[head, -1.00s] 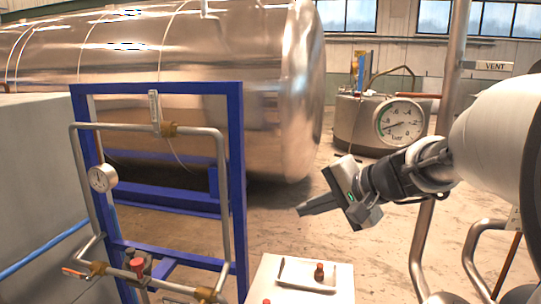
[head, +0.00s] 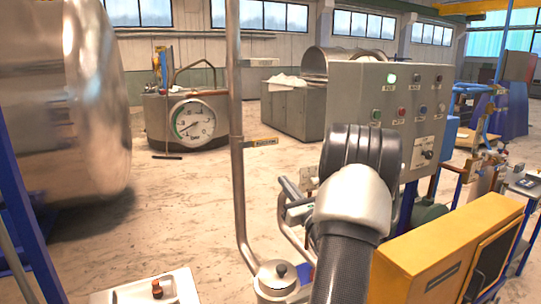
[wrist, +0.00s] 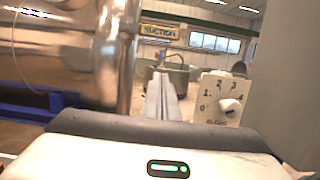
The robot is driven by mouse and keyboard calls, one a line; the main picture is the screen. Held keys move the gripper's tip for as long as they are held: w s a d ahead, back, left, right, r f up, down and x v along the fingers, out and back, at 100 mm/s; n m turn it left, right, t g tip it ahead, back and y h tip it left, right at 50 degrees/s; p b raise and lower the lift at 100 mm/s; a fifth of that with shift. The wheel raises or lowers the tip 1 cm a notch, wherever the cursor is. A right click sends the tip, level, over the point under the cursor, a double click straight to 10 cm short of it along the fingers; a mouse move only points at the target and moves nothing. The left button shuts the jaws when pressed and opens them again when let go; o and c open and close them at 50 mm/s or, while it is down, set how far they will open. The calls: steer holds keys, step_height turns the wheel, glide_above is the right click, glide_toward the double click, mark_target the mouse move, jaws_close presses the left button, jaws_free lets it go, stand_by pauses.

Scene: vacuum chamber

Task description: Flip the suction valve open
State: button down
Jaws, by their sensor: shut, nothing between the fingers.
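A yellow sign reading SUCTION (wrist: 158,32) shows beyond my gripper in the wrist view. In the head view my own arm hides the gripper.
A steel vessel (head: 75,105) stands at left, with a large pressure gauge (head: 192,122) behind. A grey control panel (head: 385,110) and a yellow-orange box (head: 445,250) stand at right. A numbered dial (wrist: 222,97) is right of my fingers. Open floor lies between vessel and pipe.

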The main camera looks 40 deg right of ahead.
mark_target(259, 143)
steer(key=w+d+r+p, duration=0.3)
steer(key=w+r, duration=0.3)
steer(key=w, duration=0.3)
steer(key=shift+w+r, duration=0.15)
steer(key=shift+r, duration=0.05)
steer(key=shift+r+n+b, duration=0.1)
steer(key=shift+n+b, duration=0.2)
steer(key=shift+b, duration=0.05)
